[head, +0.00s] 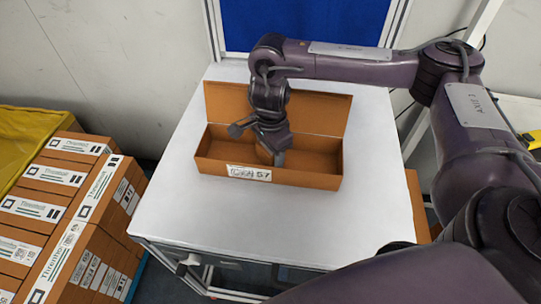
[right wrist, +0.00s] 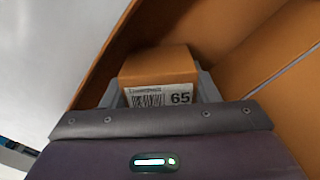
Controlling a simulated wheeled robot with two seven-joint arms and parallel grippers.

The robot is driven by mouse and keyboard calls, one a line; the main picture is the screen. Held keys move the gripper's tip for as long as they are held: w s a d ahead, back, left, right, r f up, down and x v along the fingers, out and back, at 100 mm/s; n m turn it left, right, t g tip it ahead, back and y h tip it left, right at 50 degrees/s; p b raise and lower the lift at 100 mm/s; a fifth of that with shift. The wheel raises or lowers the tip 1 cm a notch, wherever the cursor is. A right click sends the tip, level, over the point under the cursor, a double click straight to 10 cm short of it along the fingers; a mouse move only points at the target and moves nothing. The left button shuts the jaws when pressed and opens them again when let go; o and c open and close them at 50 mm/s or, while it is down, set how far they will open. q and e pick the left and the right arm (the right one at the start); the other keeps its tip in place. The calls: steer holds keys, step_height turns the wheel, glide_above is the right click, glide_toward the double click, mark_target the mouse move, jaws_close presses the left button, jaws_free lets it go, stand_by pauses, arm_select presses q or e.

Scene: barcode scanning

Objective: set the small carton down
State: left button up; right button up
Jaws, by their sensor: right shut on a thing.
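The small carton (right wrist: 158,66) is orange-brown, with a white barcode label reading 65, in the right wrist view. My right gripper (right wrist: 158,90) is shut on it, with a finger on each side. In the head view my right gripper (head: 272,158) reaches down into an open long orange box (head: 315,172) on the white table (head: 200,215). The carton is mostly hidden there by the gripper. Whether it touches the box floor cannot be told. My left gripper is not in view.
The box's lid (head: 315,108) stands raised at the back. Stacked labelled cartons (head: 60,205) stand at the left beside a yellow bin (head: 30,135). A blue panel (head: 305,25) is behind the table. The table is clear around the box.

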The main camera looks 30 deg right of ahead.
steer(key=shift+f, duration=0.75)
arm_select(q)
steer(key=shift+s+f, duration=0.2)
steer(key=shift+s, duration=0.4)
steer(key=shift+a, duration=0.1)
arm_select(e)
steer(key=shift+f, duration=0.15)
steer(key=o, duration=0.8)
steer(key=shift+o, duration=1.3)
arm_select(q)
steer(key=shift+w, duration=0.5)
